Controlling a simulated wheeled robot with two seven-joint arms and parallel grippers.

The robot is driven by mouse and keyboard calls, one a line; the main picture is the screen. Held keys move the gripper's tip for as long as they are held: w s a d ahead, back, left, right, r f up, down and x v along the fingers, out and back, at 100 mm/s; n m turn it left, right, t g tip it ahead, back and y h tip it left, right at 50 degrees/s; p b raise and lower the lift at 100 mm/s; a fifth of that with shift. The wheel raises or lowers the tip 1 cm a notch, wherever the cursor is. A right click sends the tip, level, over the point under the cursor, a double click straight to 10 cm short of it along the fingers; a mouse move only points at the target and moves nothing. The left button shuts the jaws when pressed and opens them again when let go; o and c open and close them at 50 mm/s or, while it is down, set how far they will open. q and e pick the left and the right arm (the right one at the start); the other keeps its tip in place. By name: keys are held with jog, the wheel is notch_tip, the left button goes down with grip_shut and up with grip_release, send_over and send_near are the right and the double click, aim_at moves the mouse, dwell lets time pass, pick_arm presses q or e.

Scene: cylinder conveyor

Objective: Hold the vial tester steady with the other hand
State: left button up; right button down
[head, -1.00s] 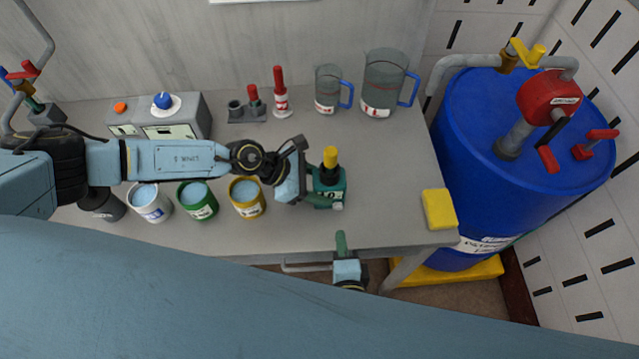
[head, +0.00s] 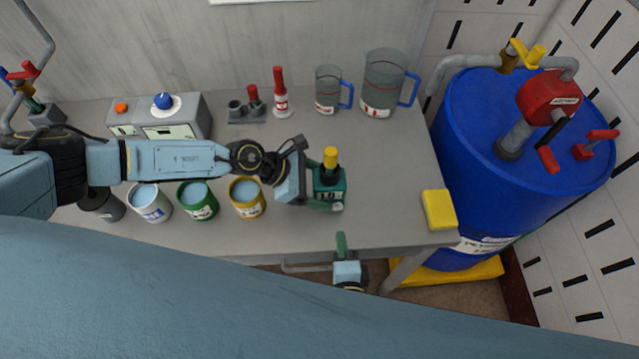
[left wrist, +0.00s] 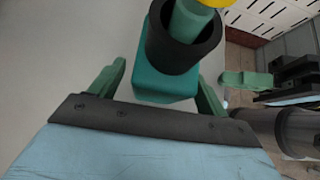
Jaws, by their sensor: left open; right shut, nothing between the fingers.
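The vial tester (head: 335,191) is a small teal box with a white label reading "1.0", standing upright near the front of the grey table. A green vial with a yellow cap (head: 330,155) stands in its black collar (left wrist: 187,42). My left gripper (head: 320,192) is open beside the tester. In the left wrist view the tester's body (left wrist: 165,83) sits between the two spread green fingers, with a gap visible on the left side; contact on the right is unclear. My right gripper (head: 341,243) is shut and empty, below the table's front edge.
White, green and yellow cups (head: 247,211) of blue liquid stand left of the tester, under my left arm. Two jugs (head: 383,84), a red-capped bottle (head: 281,103) and a control box (head: 178,117) stand behind. A yellow block (head: 438,225) lies right; a blue drum (head: 480,210) stands beyond.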

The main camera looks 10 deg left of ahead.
pick_arm(q)
jog(key=v, duration=1.2)
